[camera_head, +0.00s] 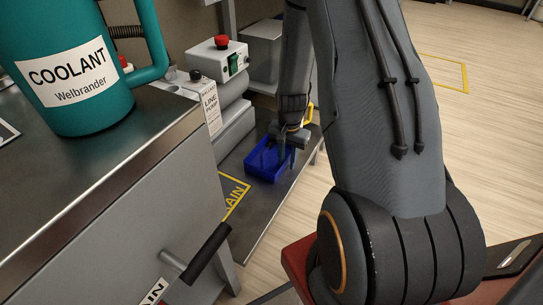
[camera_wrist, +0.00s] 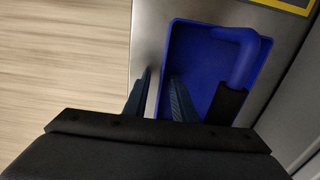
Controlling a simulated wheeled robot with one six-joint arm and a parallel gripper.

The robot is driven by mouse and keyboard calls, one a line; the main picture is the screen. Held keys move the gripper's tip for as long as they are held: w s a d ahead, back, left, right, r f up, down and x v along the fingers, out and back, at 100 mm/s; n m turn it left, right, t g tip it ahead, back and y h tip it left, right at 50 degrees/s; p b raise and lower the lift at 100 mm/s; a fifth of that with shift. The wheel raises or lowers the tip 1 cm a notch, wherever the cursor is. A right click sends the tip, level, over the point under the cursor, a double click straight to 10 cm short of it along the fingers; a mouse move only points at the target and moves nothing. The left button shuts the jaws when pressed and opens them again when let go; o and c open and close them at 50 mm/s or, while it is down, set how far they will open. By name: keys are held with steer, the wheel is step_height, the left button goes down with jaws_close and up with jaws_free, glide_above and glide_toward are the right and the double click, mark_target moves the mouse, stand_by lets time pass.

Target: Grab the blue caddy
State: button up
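The blue caddy (camera_head: 262,167) is an open-topped bin on a low metal shelf, just left of my arm in the head view. In the wrist view the caddy (camera_wrist: 201,47) shows from above, with a bent blue bar ending in a black sleeve (camera_wrist: 228,104) at its right side. My gripper (camera_wrist: 160,75) has its two fingers apart, with the caddy's left wall between them. One finger is outside the wall over bare metal; the other is over the inside. I cannot tell whether either finger touches the wall.
A teal coolant jug (camera_head: 80,75) stands on the metal bench (camera_head: 120,165) at left. A control box with a red button (camera_head: 221,42) is behind the caddy. A black handle (camera_head: 207,252) sticks out from the bench front. Wooden floor lies open at right.

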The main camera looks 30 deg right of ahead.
jaws_close()
stand_by(1.4)
